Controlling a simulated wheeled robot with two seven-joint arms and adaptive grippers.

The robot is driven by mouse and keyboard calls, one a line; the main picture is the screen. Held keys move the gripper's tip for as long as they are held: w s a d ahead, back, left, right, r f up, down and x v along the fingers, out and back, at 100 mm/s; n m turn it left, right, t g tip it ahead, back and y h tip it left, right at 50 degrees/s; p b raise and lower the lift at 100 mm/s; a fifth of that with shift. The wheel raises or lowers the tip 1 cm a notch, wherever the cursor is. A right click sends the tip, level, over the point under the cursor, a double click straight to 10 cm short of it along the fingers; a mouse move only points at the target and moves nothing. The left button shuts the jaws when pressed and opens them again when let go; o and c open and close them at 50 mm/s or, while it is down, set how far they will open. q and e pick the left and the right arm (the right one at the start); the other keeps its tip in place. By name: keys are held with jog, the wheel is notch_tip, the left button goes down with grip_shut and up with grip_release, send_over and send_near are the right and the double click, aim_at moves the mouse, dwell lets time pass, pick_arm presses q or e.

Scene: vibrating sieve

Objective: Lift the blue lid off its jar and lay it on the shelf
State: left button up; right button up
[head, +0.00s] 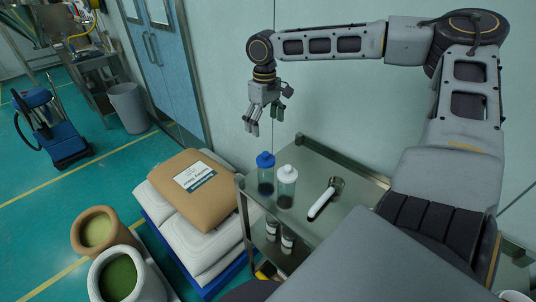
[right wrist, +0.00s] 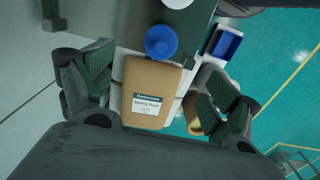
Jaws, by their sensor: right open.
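The blue lid (head: 265,160) sits on a clear jar (head: 266,182) on the top shelf (head: 316,165) of a metal cart. The lid also shows from above in the right wrist view (right wrist: 161,41), just beyond the fingertips. My right gripper (head: 264,126) hangs open and empty above and slightly left of the jar, apart from the lid. Its two spread fingers show in the right wrist view (right wrist: 152,88). My left gripper does not show.
A second jar with a white lid (head: 287,174) stands close to the right of the blue-lidded one. A white-handled tool (head: 323,201) lies on the shelf further right. Stacked sacks (head: 196,182) stand left of the cart, and the wall rises behind it.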

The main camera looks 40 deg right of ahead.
aim_at(265, 152)
dwell(0.3)
jog(key=shift+f, duration=4.3)
jog(key=shift+f, duration=0.1)
jog(key=shift+w+f+p, duration=0.15)
jog(key=shift+f+p, duration=0.5)
jog(key=shift+f, duration=1.85)
jog(key=c, duration=0.8)
